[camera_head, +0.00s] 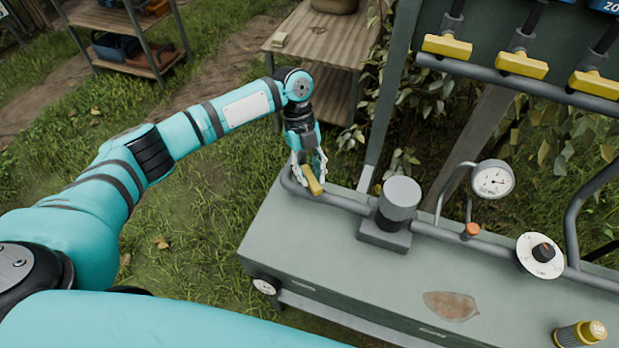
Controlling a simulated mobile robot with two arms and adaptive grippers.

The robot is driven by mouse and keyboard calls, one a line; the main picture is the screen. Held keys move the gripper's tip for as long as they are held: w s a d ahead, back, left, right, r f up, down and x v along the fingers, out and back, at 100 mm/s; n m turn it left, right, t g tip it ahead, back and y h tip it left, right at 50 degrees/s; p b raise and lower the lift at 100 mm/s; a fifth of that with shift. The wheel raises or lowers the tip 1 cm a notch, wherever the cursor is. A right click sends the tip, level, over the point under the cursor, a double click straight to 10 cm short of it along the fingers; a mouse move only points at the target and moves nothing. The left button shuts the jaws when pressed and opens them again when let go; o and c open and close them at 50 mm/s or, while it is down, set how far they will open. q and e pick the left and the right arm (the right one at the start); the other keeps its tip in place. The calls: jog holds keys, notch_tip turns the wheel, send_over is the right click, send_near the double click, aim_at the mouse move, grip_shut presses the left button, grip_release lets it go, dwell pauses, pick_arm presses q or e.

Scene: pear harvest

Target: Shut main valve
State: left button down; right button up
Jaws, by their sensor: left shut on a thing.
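The main valve's yellow lever (312,183) sits on the grey pipe (345,201) at the left end of the grey-green bench. My left gripper (309,178) points down over it, with its fingers on both sides of the lever, shut on it. The lever lies slanted, running from upper left to lower right; its lower part is partly hidden by the fingers. My right gripper is not in view.
Right along the pipe stand a grey cylinder (398,200), a pressure gauge (493,179) and a white dial (540,256). Yellow zone valve handles (521,64) hang at upper right. A yellow-capped cylinder (580,334) and a brown leaf (451,305) lie on the bench.

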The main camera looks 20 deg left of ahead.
pick_arm(q)
jog(key=m+y+b, duration=0.1)
jog(key=m+b, duration=0.1)
jog(key=m, duration=0.2)
jog(key=shift+w+d+m+g, duration=0.1)
jog(key=shift+d+m+g, duration=0.05)
jog(key=shift+m+g, duration=0.25)
jog(key=shift+r+m+y+b, duration=0.1)
jog(key=shift+m+y+b, duration=0.8)
jog(key=shift+m, duration=1.3)
jog(key=shift+y, duration=0.3)
jog(key=c, duration=1.2)
grip_release()
jog(key=shift+o, duration=0.2)
jog(key=shift+r, duration=0.15)
jog(key=v, duration=1.1)
jog(key=shift+w+r, duration=0.25)
jog(key=shift+w, duration=0.05)
